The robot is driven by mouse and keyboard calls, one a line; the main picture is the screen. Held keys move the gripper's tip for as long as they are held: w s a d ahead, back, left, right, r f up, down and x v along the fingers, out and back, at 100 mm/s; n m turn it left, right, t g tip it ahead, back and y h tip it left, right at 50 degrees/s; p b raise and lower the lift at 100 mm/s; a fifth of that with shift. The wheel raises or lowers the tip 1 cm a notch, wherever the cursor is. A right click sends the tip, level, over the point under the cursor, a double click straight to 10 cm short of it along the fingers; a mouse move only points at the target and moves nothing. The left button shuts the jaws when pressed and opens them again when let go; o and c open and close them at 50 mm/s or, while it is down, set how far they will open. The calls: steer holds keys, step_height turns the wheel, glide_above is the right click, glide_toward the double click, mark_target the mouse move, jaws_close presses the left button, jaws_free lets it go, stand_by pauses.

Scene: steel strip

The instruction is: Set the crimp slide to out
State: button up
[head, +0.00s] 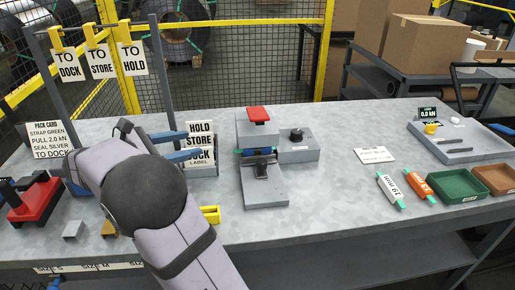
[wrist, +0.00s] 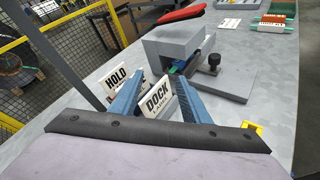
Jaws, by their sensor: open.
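The grey crimping machine (head: 265,195) stands in the middle of the bench, with a red pad (head: 258,114) on top. A black knob (head: 262,170) sits low on its front track, beside a blue and green piece (head: 254,152); I cannot tell for sure which part is the crimp slide. The machine (wrist: 172,46) and the knob (wrist: 214,60) also show in the wrist view, upper right. My gripper (head: 191,145) is open and empty, left of the machine and apart from it. Its blue fingers (wrist: 158,98) are in front of the label cards.
The HOLD and DOCK cards (head: 200,130) stand close to my fingers. A side box with a black dial (head: 297,135) adjoins the machine. A yellow piece (head: 210,214) lies near the front edge.

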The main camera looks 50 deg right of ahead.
mark_target(262, 161)
steer(key=s+d+f+m+g+y+p, duration=0.4)
steer(key=s+d+g+p, duration=0.4)
steer(key=s+d+p, duration=0.1)
steer(key=shift+s+f+g+y, duration=0.25)
steer(key=shift+s+g+y, duration=0.05)
steer(key=shift+s, duration=0.3)
steer(key=shift+d, duration=0.15)
steer(key=shift+p+x, duration=1.1)
steer(key=shift+x, duration=2.55)
jaws_close()
